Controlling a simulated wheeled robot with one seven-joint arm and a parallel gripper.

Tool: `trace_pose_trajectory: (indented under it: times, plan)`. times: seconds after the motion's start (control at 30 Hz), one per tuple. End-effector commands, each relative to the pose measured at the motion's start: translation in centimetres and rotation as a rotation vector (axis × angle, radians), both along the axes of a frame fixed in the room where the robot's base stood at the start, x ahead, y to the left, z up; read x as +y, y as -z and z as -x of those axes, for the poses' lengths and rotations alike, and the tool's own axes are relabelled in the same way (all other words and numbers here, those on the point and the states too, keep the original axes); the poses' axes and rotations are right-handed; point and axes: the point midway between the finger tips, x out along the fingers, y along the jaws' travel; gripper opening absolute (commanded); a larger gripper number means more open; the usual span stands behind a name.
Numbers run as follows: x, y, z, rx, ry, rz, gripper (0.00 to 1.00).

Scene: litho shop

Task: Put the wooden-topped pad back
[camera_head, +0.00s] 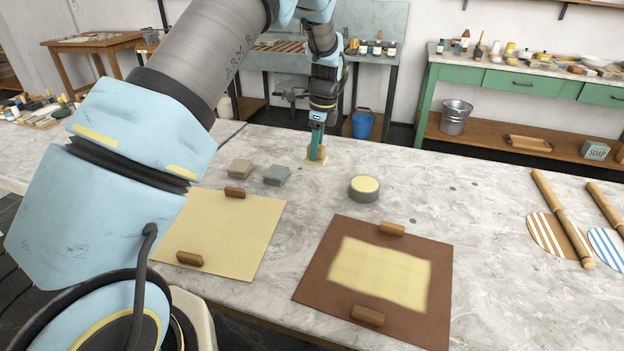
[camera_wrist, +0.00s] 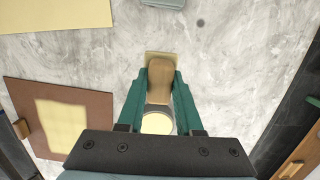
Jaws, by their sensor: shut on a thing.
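My gripper (camera_head: 317,148) is shut on the wooden-topped pad (camera_head: 316,158) near the back edge of the marble table. In the wrist view the pad's wooden top (camera_wrist: 160,84) sits between my two green fingers, and its pale base (camera_wrist: 161,57) shows past their tips. I cannot tell whether the base touches the table or is just above it. A round grey tin (camera_head: 364,194) with a pale yellow top stands to the right and nearer. In the wrist view the tin's yellow top (camera_wrist: 157,123) shows between the fingers, partly hidden.
A pale yellow sheet (camera_head: 235,236) and a brown board (camera_head: 325,259), each with wooden blocks, lie in front. Striped paddles (camera_head: 558,235) lie right. The table between tin and paddles is clear.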

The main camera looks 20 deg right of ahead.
Motion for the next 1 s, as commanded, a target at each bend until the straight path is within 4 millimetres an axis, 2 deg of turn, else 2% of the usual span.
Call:
trace_pose_trajectory:
  times: [0.17,0.6,1.0]
  plan:
    - [0.1,2.9,0.1,0.003,-0.001,-0.005,0.0]
    - [0.1,8.0,0.1,0.001,0.001,-0.004,0.0]
    - [0.0,8.8,0.1,0.0,0.001,-0.001,0.0]
